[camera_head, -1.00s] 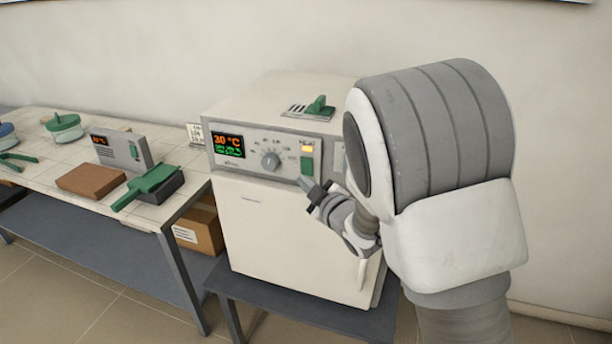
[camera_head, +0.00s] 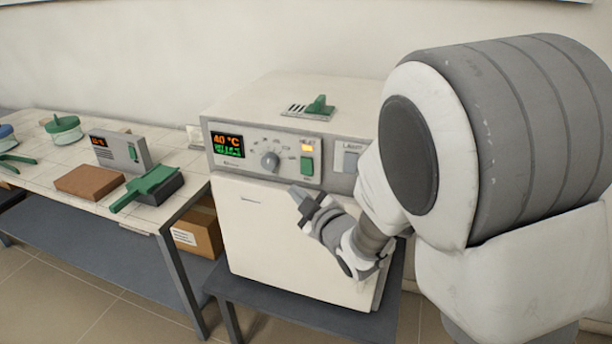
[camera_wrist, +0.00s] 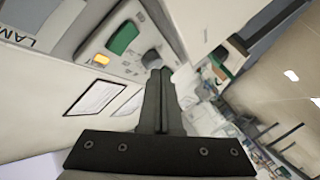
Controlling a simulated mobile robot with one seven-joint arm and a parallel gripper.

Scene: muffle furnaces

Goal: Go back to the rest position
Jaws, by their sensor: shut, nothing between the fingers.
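My gripper (camera_head: 298,196) is shut and empty, in front of the upper door of the white furnace (camera_head: 275,228). It is below the control panel and looks apart from the green switch (camera_head: 307,166). My arm hides the furnace's right side.
A green-handled piece (camera_head: 318,106) lies on the furnace top.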

